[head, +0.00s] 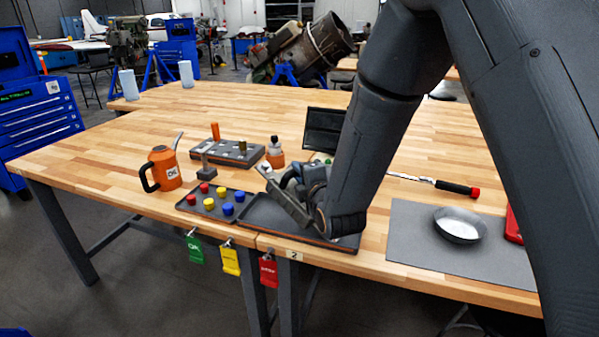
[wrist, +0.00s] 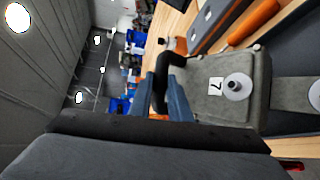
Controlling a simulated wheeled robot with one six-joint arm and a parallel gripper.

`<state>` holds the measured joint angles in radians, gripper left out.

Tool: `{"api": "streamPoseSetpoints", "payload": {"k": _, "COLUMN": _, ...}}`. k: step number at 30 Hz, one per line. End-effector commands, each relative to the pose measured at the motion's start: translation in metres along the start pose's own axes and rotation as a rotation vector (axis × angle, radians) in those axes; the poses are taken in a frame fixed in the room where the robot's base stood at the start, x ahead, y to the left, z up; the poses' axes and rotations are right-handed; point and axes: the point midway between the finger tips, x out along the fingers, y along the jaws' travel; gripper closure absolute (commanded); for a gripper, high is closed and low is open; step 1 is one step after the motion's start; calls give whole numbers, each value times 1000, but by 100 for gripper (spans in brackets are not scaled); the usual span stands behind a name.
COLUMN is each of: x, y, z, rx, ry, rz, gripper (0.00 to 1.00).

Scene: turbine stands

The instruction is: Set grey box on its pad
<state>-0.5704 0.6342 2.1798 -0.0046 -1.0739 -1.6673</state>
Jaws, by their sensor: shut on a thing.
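My gripper (wrist: 166,98) is shut on the black handle (wrist: 163,72) of a grey box (wrist: 258,85). The box has a white label reading 7 and a round metal knob on its face. In the head view my gripper (head: 292,183) is low over the table's front edge, and the grey box (head: 288,206) appears tilted below it, over a dark tray (head: 262,212). My arm hides part of both. I cannot tell whether the box touches the tray. No pad can be identified for certain; a grey mat (head: 410,250) lies to the right.
Left of my gripper is a tray of red, yellow and blue knobs (head: 213,203). Behind it stand a grey tool block (head: 228,153) and an orange bottle (head: 275,152). An orange jug (head: 163,168) is farther left. A metal bowl (head: 458,225) sits on the mat.

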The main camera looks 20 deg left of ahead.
Motion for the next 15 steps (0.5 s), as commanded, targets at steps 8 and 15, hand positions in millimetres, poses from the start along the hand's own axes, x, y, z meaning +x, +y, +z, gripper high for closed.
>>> {"api": "streamPoseSetpoints", "payload": {"k": 8, "x": 0, "y": -1, "z": 0, "rx": 0, "ry": 0, "rz": 2, "gripper": 64}}
{"api": "streamPoseSetpoints", "payload": {"k": 15, "x": 1, "y": 1, "z": 0, "rx": 0, "ry": 0, "rz": 5, "gripper": 64}}
